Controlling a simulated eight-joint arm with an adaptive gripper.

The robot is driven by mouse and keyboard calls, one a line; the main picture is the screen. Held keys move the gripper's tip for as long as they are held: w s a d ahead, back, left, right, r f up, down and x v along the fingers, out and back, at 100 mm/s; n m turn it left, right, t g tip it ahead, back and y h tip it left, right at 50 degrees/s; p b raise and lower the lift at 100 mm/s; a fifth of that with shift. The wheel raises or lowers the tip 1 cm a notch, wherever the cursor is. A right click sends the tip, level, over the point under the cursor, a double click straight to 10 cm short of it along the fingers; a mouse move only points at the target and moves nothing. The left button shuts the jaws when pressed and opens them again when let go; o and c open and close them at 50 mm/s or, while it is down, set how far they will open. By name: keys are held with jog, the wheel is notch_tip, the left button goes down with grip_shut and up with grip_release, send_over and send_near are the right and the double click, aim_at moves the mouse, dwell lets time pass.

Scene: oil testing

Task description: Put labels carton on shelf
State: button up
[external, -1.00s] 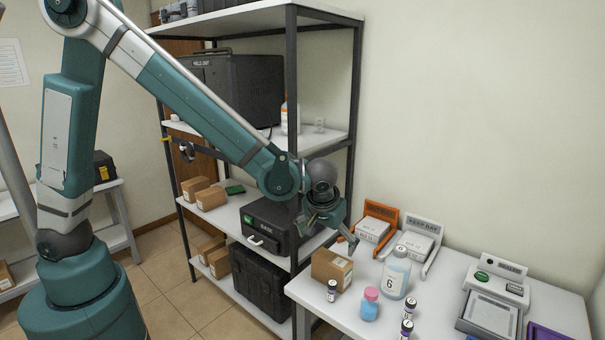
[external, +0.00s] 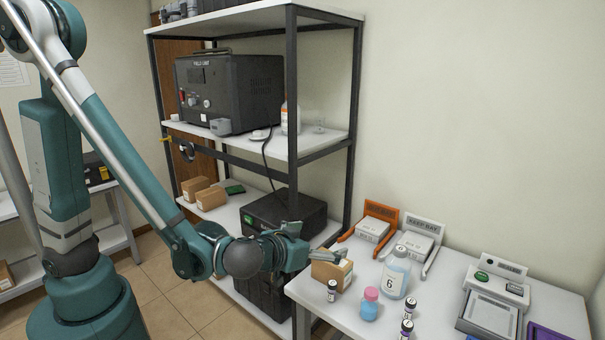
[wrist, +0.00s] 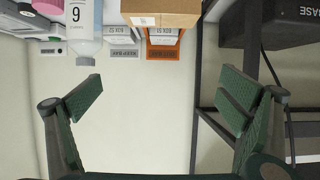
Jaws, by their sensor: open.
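A brown cardboard carton (external: 332,273) with a white label sits on the left end of the white table; its print is too small to read. It also shows at the top of the wrist view (wrist: 160,12), partly cut off. My gripper (external: 328,260) is beside the carton, with its fingers toward the carton's upper part. In the wrist view, the fingers (wrist: 160,90) are spread wide with nothing between them. The dark-framed shelf unit stands left of the table; its lower white board (external: 232,208) holds two brown cartons (external: 202,191) and a black box (external: 284,214).
Orange (external: 377,222) and white (external: 424,240) trays are behind. A black shelf post (external: 292,110) rises near my gripper.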

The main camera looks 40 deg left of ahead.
aim_at(331, 270)
notch_tip(331, 270, down, 8)
jog(key=shift+f, duration=0.15)
dwell(0.5)
jog(key=shift+w, duration=0.15)
jog(key=shift+x, duration=1.25)
jog(key=shift+w+f+b, duration=0.1)
jog(key=shift+b, duration=0.2)
jog(key=shift+b+x, duration=0.7)
jog(key=shift+x, duration=1.8)
jog(key=c, duration=1)
jog(key=shift+c, duration=0.2)
